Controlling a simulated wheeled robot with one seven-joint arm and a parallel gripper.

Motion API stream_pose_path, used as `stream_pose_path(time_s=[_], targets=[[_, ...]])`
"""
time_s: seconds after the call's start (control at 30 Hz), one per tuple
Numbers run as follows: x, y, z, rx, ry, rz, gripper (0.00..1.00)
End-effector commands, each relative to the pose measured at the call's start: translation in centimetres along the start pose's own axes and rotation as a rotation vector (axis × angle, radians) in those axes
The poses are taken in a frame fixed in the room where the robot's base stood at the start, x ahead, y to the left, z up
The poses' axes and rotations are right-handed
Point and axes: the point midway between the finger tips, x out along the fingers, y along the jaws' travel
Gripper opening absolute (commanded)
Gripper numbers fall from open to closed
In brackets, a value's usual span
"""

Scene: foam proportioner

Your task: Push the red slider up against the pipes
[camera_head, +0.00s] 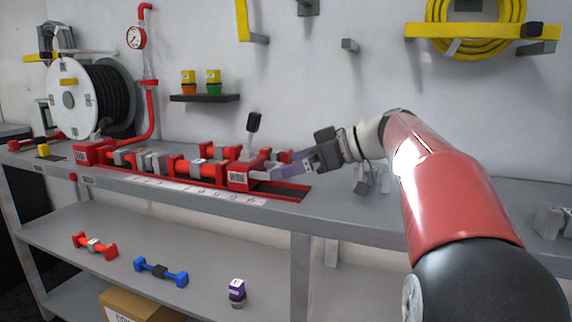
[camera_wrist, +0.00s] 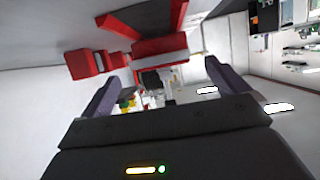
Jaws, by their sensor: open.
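The red slider (camera_head: 239,177) is a block with a white label and an upright black-tipped lever. It sits on a dark track with red edges (camera_head: 290,190), at the right end of the row of red and grey pipes (camera_head: 203,170). I cannot tell whether a small gap remains between slider and pipes. My gripper (camera_head: 262,174) reaches in from the right, its purple fingers open beside the slider's right side. In the wrist view, the open fingers (camera_wrist: 161,72) flank a red block with a grey band (camera_wrist: 160,47), which seems to be the slider; contact is unclear.
The grey bench (camera_head: 340,215) carries the assembly. A hose reel (camera_head: 68,98) and red riser pipe with gauge (camera_head: 136,38) stand at left. A small shelf (camera_head: 204,98) is on the wall behind. The lower shelf holds spare pipe pieces (camera_head: 160,271). The track right of the slider is bare.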

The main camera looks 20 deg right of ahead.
Motion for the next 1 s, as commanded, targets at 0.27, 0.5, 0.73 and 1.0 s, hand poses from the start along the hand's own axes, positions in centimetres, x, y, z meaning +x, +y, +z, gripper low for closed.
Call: stream_pose_path(time_s=[0.27, 0.5, 0.73, 1.0], targets=[[2.1, 0.0, 0.0, 0.001, 0.000, 0.000, 0.99], [2.2, 0.0, 0.0, 0.001, 0.000, 0.001, 0.96], [2.1, 0.0, 0.0, 0.001, 0.000, 0.001, 0.66], [2.1, 0.0, 0.0, 0.001, 0.000, 0.001, 0.36]])
